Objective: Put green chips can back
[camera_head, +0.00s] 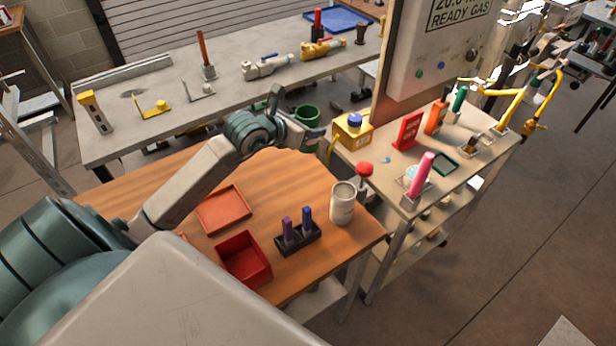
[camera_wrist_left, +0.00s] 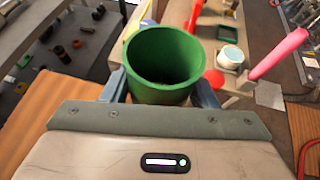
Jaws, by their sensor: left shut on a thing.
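The green chips can (camera_head: 306,113) is an open-topped green cup, partly hidden behind my left gripper (camera_head: 312,133) in the head view. In the left wrist view the can (camera_wrist_left: 163,92) sits between the two fingers, its mouth facing the camera and its inside looking empty. My left gripper is shut on it and appears to hold it near the far edge of the wooden table (camera_head: 165,180). The can's lower part is hidden. My right gripper is not in view.
The wooden table holds a red tray (camera_head: 223,210), a red bin (camera_head: 244,258), a dark holder (camera_head: 297,240) with purple items and a pale can (camera_head: 342,203). A yellow container (camera_head: 352,132) and red sign (camera_head: 408,131) stand on the right cart (camera_head: 385,178). A grey bench (camera_head: 120,140) lies behind.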

